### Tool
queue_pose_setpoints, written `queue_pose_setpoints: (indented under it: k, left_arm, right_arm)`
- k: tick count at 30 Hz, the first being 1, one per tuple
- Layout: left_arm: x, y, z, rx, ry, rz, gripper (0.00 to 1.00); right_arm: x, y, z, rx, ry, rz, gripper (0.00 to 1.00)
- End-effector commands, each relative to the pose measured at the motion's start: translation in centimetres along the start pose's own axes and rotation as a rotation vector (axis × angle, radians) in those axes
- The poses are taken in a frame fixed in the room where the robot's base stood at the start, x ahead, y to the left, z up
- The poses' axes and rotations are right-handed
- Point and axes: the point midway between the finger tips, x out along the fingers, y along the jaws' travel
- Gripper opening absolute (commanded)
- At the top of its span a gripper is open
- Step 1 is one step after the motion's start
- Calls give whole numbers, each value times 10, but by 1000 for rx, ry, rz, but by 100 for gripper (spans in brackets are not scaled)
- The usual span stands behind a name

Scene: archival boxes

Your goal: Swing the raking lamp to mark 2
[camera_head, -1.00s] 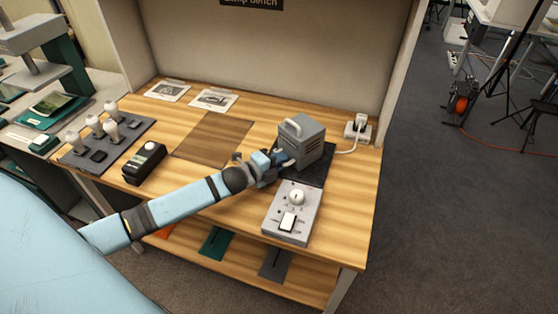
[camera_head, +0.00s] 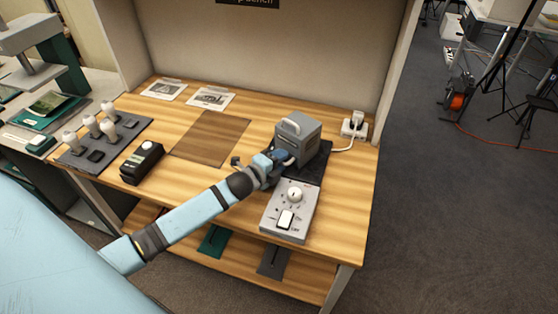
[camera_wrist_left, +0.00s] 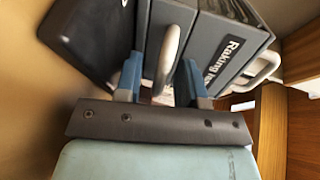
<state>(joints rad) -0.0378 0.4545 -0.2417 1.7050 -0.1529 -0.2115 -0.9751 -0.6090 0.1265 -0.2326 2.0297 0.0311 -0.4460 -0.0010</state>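The raking lamp (camera_head: 298,137) is a grey box with a pale handle on top, standing on a dark plate (camera_head: 312,172) at the right of the bench. In the left wrist view its dark face bears a partly cut-off "Raking" label (camera_wrist_left: 230,58). My left gripper (camera_head: 281,158) is at the lamp's near left side. In the left wrist view the open fingers (camera_wrist_left: 160,80) stand on either side of a light grey bar (camera_wrist_left: 169,55) on the lamp, with gaps beside it. I cannot make out mark 2. My right gripper is not in view.
A grey control box (camera_head: 291,211) with a round knob and a white switch sits in front of the lamp. A white cord runs to a socket (camera_head: 354,125) at right. A black device (camera_head: 142,162) and a brown mat (camera_head: 211,137) lie left. The bench's middle front is clear.

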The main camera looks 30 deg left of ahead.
Motion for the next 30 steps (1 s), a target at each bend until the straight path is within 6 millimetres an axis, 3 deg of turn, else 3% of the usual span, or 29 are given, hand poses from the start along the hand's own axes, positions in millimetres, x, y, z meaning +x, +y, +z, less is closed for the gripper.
queue_pose_setpoints:
  k: [7,11,24,30]
  left_arm:
    - [-2,0,0,0,0,0,36]
    - [-14,1,0,-1,0,1,36]
    - [-106,1,0,0,1,2,36]
    - [-131,0,0,1,0,1,36]
  right_arm:
    - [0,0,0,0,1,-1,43]
    - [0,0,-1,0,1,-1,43]
    - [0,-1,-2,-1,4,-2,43]
    - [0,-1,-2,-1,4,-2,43]
